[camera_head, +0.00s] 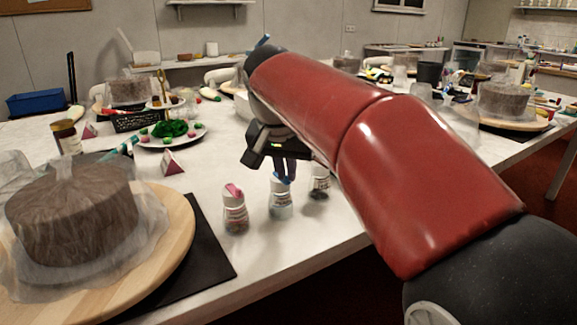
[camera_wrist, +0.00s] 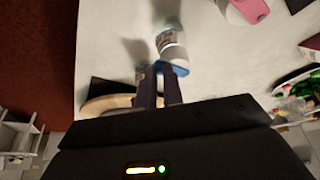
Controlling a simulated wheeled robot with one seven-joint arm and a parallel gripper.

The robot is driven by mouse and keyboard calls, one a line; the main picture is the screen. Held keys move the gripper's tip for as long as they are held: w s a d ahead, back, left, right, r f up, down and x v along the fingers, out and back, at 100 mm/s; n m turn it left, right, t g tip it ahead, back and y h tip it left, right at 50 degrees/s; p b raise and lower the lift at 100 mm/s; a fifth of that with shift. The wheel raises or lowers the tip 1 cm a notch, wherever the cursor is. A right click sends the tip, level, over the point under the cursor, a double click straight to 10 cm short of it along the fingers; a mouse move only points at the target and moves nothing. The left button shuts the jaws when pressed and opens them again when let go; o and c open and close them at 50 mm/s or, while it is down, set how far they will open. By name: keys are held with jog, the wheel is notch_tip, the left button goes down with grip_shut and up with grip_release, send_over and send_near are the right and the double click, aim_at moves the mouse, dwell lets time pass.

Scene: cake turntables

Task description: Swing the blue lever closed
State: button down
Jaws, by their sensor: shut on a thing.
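The middle jar (camera_head: 281,202) is a small clear shaker with a white label, standing upright on the table. Its blue lever (camera_head: 281,178) is at the top; it also shows in the wrist view (camera_wrist: 180,70), at the fingertips. My gripper (camera_head: 285,173) comes down from above and is shut on the blue lever. In the wrist view my gripper (camera_wrist: 163,72) shows as two dark fingers close together at the jar's top. The fingers hide part of the lever, so I cannot tell its exact angle.
A jar with a pink lever (camera_head: 235,210) stands close on the left and another jar (camera_head: 319,184) close on the right. A covered cake (camera_head: 72,212) on a wooden turntable is at front left. A plate of greens (camera_head: 172,135) is farther back. The table's front edge is near.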

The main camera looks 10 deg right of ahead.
dwell(0.4)
jog(key=c, duration=1.5)
grip_release()
jog(key=v, duration=0.7)
jog(key=shift+s+a+r, duration=0.15)
jog(key=shift+a+r, duration=0.05)
jog(key=shift+r, duration=0.1)
jog(key=s+d+f+n, duration=0.1)
jog(key=s+f, duration=0.5)
jog(key=f, duration=0.1)
jog(key=s+d+f+n+t+y, duration=0.1)
jog(key=s+d+f+n, duration=0.1)
jog(key=s+f, duration=0.4)
jog(key=s+d+f+n+y, duration=0.1)
jog(key=s+f+n, duration=0.1)
jog(key=s+f, duration=0.5)
jog(key=shift+d+f+t, duration=0.15)
jog(key=shift+d+f, duration=0.05)
jog(key=shift+f, duration=0.35)
jog(key=shift+d+f+t, duration=0.15)
jog(key=shift+d+f, duration=0.05)
jog(key=shift+f, duration=0.4)
